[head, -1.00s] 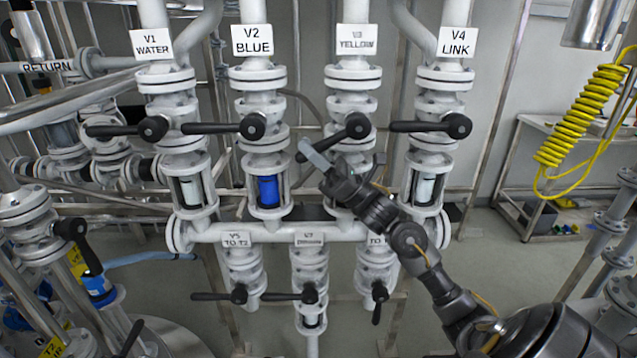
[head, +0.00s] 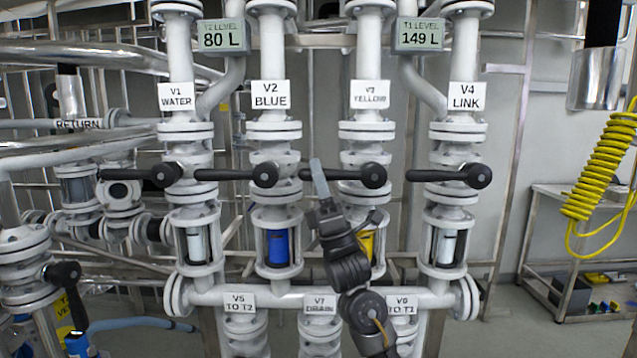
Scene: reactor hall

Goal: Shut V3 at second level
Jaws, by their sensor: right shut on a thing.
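The V3 valve, labelled yellow (head: 370,94), is in the middle of the upper row in the head view. Its black lever (head: 345,175) lies level, pointing left from its hub. My right gripper (head: 318,178) reaches up from below and is shut on the lever near its free left end. The gripper hides part of the lever end. Yellow shows in the sight glass (head: 367,246) under V3, partly covered by my right arm. My left gripper is not in view.
The levers of V1 (head: 140,175), V2 (head: 238,175) and V4 (head: 450,175) also lie level, pointing left. V2's hub is close to the left of my gripper. Displays read T2 80 L (head: 224,37) and T1 149 L (head: 419,36). A yellow coiled hose (head: 600,165) hangs at right.

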